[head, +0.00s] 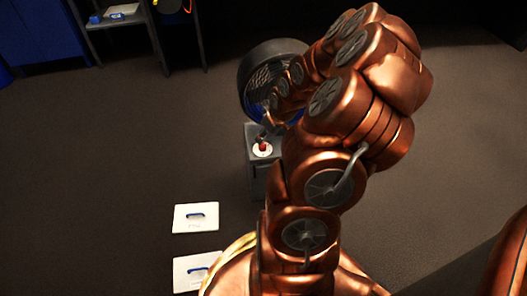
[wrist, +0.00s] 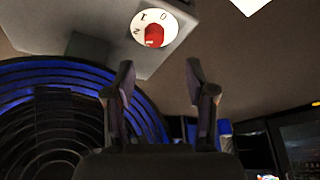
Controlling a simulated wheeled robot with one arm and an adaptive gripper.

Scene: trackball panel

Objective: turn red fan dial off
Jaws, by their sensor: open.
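The red fan dial (head: 263,147) sits on a round white plate on top of a grey box (head: 254,177). In the wrist view the red dial (wrist: 154,36) is at the top, on its white plate with the marks 0, 1 and 2 partly readable. My gripper (wrist: 159,75) is open and empty, its two dark fingers apart, with the dial above them in the picture and not between them. In the head view the gripper (head: 266,126) is small and partly hidden near the dial; I cannot tell the exact gap.
A large round black and blue fan (head: 262,76) stands just behind the dial; its blue rings (wrist: 60,105) fill the left of the wrist view. A shelf (head: 125,20) stands at back left. The left floor is clear.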

